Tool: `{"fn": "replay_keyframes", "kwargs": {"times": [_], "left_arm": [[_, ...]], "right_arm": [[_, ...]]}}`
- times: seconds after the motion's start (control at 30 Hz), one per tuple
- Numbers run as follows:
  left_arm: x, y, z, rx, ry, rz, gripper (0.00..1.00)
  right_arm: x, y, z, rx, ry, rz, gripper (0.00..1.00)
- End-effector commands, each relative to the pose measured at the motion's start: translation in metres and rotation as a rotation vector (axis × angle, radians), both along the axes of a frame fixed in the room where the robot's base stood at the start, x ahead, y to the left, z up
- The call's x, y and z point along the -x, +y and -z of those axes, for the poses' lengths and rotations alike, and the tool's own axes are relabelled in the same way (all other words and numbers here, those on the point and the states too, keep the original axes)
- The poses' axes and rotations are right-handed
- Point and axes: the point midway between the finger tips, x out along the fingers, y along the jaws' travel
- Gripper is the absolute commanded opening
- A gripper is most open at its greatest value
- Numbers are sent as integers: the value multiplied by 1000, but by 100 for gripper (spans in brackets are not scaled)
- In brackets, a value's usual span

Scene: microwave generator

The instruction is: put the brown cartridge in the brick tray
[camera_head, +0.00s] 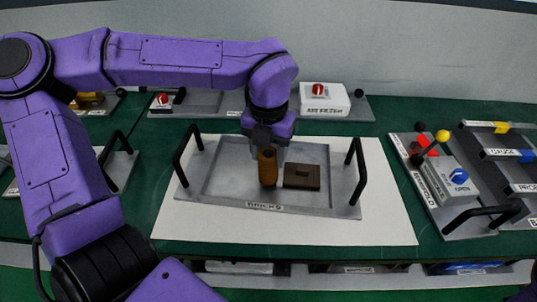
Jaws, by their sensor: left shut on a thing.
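The brown cartridge (267,167) is an upright orange-brown cylinder in the head view. My left gripper (267,146) is shut on its upper end from above. The cartridge is over the left-middle floor of the grey brick tray (225,183), which is labelled "BRICKS" on its front rim and has two black handles. I cannot tell whether its lower end touches the tray floor. A dark brown brick (302,176) lies in the tray just right of the cartridge. My right gripper is not in view.
The tray stands on a white sheet (390,225) on a green bench. Behind it is a white air filter box (324,99) with a red knob. At right is a panel with a blue knob (459,176) and levers, beside labelled gauge racks (510,155). Handled trays stand at left.

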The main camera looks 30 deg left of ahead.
Motion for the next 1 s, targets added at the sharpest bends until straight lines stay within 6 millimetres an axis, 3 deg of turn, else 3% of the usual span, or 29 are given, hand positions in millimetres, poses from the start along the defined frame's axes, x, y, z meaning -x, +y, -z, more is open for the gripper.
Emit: {"fn": "replay_keyframes", "kwargs": {"times": [0.1,0.47,0.5,0.57,0.6,0.87,1.0], "left_arm": [[1,0,16,3,1,1,18],[1,0,21,2,0,1,18],[1,0,21,2,0,1,52],[1,0,21,2,-1,1,72],[1,0,21,2,-1,1,75],[1,0,19,2,-1,1,75],[0,0,3,1,-5,0,75]], "right_arm": [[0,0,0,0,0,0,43],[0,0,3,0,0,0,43],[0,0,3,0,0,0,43],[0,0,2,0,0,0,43],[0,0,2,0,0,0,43],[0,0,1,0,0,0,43],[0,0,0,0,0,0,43]]}}
